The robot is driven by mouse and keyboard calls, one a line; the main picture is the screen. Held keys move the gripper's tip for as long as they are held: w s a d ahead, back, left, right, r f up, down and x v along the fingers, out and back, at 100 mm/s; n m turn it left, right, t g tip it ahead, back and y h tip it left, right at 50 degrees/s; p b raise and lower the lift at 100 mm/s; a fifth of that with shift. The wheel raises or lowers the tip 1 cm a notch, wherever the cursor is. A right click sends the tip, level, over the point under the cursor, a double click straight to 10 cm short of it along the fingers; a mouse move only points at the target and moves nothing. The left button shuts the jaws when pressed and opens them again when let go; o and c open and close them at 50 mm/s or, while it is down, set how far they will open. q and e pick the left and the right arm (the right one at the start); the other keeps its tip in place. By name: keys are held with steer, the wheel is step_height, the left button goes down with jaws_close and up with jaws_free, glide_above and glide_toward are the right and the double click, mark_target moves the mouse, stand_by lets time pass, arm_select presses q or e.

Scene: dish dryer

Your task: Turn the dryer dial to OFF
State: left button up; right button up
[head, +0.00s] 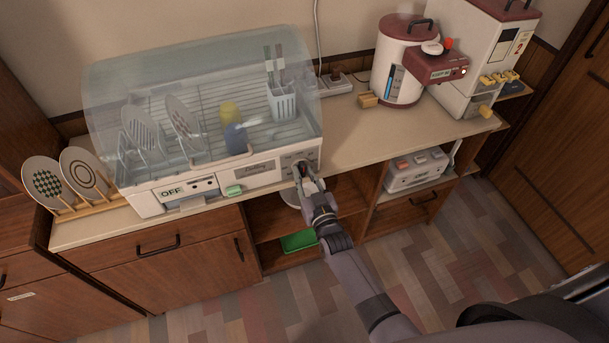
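The dish dryer (245,176) stands on the counter with its clear cover down over the rack. Its dial is at the right end of the front panel, mostly hidden behind my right gripper (302,172). The gripper's fingertips are at the dial; I cannot tell whether they touch or grip it, or which way the dial points. My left gripper is not in view.
Plates stand in a wooden rack (95,208) left of the dryer. A hot-water pot (398,75) and a white dispenser (478,60) stand at the back right. Open shelves lie below my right arm.

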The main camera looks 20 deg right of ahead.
steer(key=s, duration=1.2)
steer(key=shift+d, duration=0.2)
steer(key=s+f+n+g+y, duration=0.1)
steer(key=s+f+g, duration=0.4)
steer(key=f, duration=0.8)
steer(key=s+f+g, duration=0.3)
steer(key=s+f, duration=0.5)
steer(key=f, duration=0.4)
steer(key=s+d+f+g, duration=0.2)
steer(key=s+f, duration=0.3)
steer(key=s, duration=0.3)
steer(key=s+d+f+g+h, duration=0.1)
steer(key=s+f+g, duration=0.3)
steer(key=s, duration=0.5)
steer(key=s+d+f+g, duration=0.3)
steer(key=s+f, duration=0.3)
steer(key=s, duration=0.3)
steer(key=shift+n+h, duration=0.3)
steer(key=shift+n, duration=0.1)
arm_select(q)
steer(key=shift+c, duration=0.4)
